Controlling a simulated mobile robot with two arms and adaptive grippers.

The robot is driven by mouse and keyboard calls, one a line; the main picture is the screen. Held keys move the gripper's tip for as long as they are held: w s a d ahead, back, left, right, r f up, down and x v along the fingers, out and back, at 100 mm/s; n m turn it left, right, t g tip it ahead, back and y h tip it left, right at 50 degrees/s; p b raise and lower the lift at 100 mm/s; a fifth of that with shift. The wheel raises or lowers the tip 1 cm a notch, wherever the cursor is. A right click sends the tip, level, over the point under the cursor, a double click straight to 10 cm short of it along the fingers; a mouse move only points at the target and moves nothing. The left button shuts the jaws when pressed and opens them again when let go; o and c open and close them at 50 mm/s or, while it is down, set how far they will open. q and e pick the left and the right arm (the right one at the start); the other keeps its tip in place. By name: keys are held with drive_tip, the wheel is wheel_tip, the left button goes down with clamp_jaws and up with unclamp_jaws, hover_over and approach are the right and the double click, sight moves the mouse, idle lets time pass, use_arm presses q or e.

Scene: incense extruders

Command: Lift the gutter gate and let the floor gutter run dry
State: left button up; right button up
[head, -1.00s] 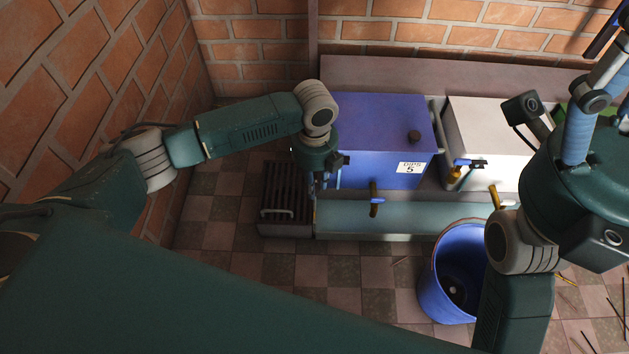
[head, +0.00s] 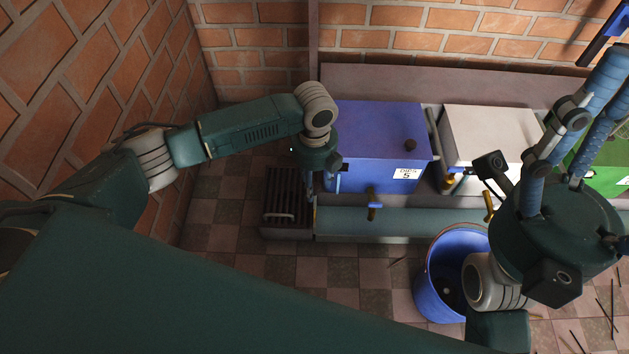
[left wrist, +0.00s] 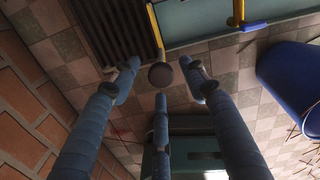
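The floor gutter (head: 410,222) is a grey-green channel along the foot of the tanks, and its end meets a dark slatted grate (head: 288,190). In the left wrist view a yellow-edged strip (left wrist: 154,28) stands at that end; I take it for the gutter gate. My left gripper (head: 320,183) points down there, beside the blue tank. In the left wrist view its fingers (left wrist: 160,78) are spread around a round dark knob (left wrist: 161,75), with gaps at its sides. Whether the knob belongs to the gate is unclear. My right gripper (head: 590,85) is raised at the right, its fingertips partly out of frame.
A blue tank (head: 375,140) labelled 5, a white tank (head: 490,130) and a green one (head: 608,175) stand behind the gutter. A blue bucket (head: 432,285) stands in front. Thin sticks lie on the right floor. Brick walls close the left and back.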

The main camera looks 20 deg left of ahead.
use_arm(q)
drive_tip(key=shift+r, duration=0.1)
wheel_tip(320, 180, up, 12)
idle(0.5)
drive_tip(key=shift+d, duration=0.1)
